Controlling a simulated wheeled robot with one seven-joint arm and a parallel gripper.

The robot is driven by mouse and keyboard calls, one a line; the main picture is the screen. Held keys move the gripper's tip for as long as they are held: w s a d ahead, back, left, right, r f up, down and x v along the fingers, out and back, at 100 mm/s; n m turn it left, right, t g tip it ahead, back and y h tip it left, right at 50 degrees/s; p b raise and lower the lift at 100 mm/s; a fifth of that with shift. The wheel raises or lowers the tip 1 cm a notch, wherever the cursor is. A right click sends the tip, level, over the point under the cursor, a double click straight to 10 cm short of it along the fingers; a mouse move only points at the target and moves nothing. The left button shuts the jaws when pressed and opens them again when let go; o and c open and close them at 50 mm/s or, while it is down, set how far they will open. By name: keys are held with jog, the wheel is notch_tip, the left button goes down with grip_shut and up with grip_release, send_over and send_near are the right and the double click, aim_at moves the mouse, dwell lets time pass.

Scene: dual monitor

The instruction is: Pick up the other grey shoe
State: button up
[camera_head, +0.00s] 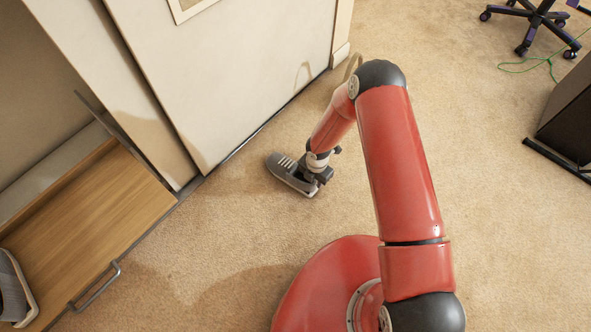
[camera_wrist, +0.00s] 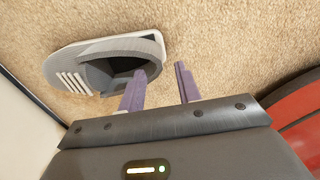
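A grey shoe with a pale sole and light straps (camera_head: 288,172) rests on the carpet near the cabinet front. In the wrist view the same shoe (camera_wrist: 90,57) lies with its dark opening towards my gripper (camera_wrist: 160,69). My gripper is open, with its two purple fingers apart. The left finger overlaps the shoe's opening, and the right finger is over carpet just outside the shoe's edge. Whether either finger touches the shoe cannot be told. A second grey shoe (camera_head: 12,290) sits in the open wooden drawer at the lower left, partly cut off by the picture's edge.
The open drawer (camera_head: 110,205) with a metal handle (camera_head: 97,287) juts out at the left. White cabinet doors (camera_head: 225,70) stand behind the shoe. A wheeled chair base (camera_head: 535,22), a green cable (camera_head: 525,67) and a dark box (camera_head: 570,120) are at the right. Carpet between is clear.

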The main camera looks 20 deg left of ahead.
aim_at(315, 183)
notch_tip(315, 183, down, 7)
jog(key=shift+w+d+r, duration=0.1)
jog(key=shift+w+r, duration=0.05)
grip_shut()
dwell(0.4)
